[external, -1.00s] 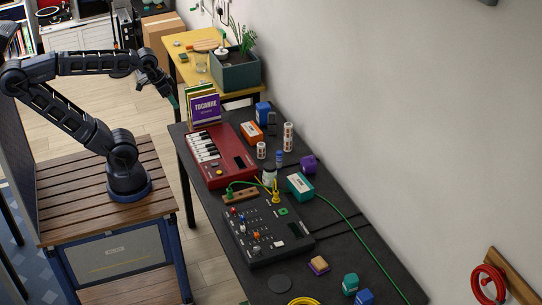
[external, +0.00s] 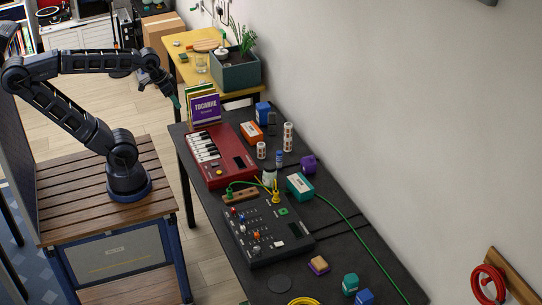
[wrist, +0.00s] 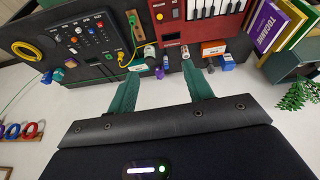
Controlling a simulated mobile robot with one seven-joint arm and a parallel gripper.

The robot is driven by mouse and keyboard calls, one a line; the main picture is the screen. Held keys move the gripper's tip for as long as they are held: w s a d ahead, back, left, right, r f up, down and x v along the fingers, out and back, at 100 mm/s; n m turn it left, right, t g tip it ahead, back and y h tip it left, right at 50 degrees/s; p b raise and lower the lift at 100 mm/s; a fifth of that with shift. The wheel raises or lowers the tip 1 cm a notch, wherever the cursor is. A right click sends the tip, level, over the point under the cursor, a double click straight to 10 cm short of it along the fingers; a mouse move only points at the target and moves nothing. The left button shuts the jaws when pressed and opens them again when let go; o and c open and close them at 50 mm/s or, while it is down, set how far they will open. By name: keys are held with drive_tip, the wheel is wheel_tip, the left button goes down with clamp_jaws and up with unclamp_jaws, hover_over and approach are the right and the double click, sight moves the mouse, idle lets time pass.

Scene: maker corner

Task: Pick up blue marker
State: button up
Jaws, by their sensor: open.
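A small upright blue item (external: 279,158), possibly the blue marker, stands among the small goods on the black table in the external view. A blue shape in the wrist view (wrist: 159,73) may be the same item; it is too small to be sure. My gripper (external: 175,101) is to the left of the table's far end, well away from these items. In the wrist view my gripper (wrist: 161,68) has its two green fingers spread, with nothing held between them.
A red keyboard (external: 218,156), a black mixer (external: 265,231), an orange box (external: 251,132), striped cylinders (external: 288,137) and a teal box (external: 300,186) crowd the table (external: 225,242). Upright books (external: 206,110) stand near my gripper. A green cable (external: 350,224) runs across.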

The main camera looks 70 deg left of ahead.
drive_tip(key=w+d+f+n+h, duration=0.2)
drive_tip(key=w+d+n, duration=0.1)
drive_tip(key=w, duration=0.4)
drive_tip(key=w+d+f+n+h, duration=0.1)
drive_tip(key=w+d+n, duration=0.1)
drive_tip(key=w+n, duration=0.3)
drive_tip(key=n, duration=2.1)
hover_over(281, 159)
drive_tip(key=s+a, duration=0.4)
drive_tip(key=s, duration=0.1)
wheel_tip(281, 159, down, 31)
drive_tip(key=shift+t, duration=0.4)
drive_tip(key=shift+w+r+x, duration=0.1)
drive_tip(key=shift+w+x, duration=0.05)
drive_tip(key=shift+x, duration=1.6)
drive_tip(key=shift+w+r+x, duration=0.1)
drive_tip(key=shift+w+x, duration=0.05)
drive_tip(key=shift+x, duration=1.55)
drive_tip(key=shift+w+r+x, duration=0.1)
drive_tip(key=shift+x, duration=1.65)
drive_tip(key=shift+d, duration=0.1)
drive_tip(key=c, duration=1.1)
drive_tip(key=shift+o, duration=0.2)
drive_tip(key=shift+r, duration=0.1)
